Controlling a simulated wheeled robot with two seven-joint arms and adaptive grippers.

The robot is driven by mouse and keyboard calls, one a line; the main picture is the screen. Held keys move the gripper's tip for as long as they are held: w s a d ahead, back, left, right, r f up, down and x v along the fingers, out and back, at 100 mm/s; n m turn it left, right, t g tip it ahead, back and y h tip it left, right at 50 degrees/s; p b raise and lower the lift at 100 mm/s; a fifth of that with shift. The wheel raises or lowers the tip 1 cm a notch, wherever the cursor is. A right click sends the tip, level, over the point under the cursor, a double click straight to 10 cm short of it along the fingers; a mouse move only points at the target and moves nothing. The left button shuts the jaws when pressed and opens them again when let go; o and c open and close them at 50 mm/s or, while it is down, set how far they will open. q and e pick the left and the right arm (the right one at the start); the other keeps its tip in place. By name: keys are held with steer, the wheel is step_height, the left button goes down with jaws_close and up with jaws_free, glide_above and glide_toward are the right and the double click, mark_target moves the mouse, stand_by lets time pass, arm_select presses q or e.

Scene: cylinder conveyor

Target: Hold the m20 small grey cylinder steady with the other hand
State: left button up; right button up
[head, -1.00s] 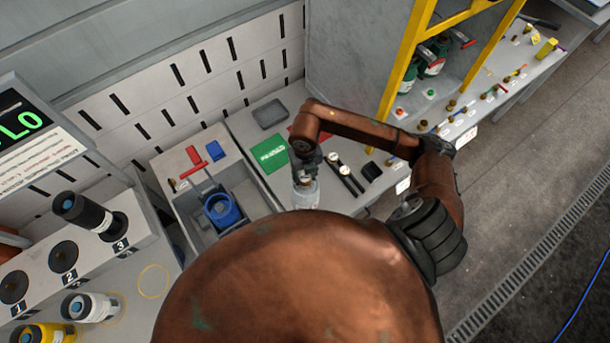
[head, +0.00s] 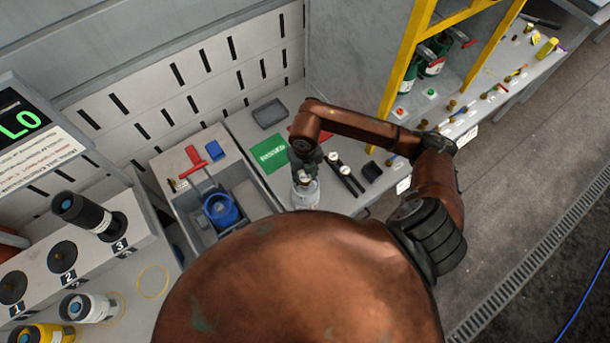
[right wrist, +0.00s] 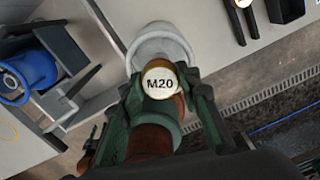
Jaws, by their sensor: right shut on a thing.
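The m20 small grey cylinder (head: 306,192) stands on the counter just beyond my rounded brown body part in the head view. In the right wrist view its pale grey body (right wrist: 160,45) shows, with a brass cap marked M20 in front of it. My right gripper (right wrist: 168,100) has its green fingers on both sides of the cylinder's brass neck and is shut on it. It also shows from above in the head view (head: 306,172), over the cylinder's top. The cylinder's lower part is partly hidden by my body. My left gripper is not in view.
A blue cylinder (head: 222,209) sits in a grey bin (head: 258,202) to the left. A green mat (head: 269,152) and a grey tray (head: 270,113) lie behind. Two black gauge-topped tools (head: 346,178) lie at right. Numbered stands and cylinders fill the left counter.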

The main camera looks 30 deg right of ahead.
steer(key=shift+f+b, duration=0.9)
steer(key=shift+f, duration=0.15)
steer(key=o, duration=0.6)
jaws_close()
steer(key=m+p, duration=0.2)
steer(key=m, duration=0.2)
steer(key=shift+r, duration=0.15)
steer(key=shift+m, duration=1)
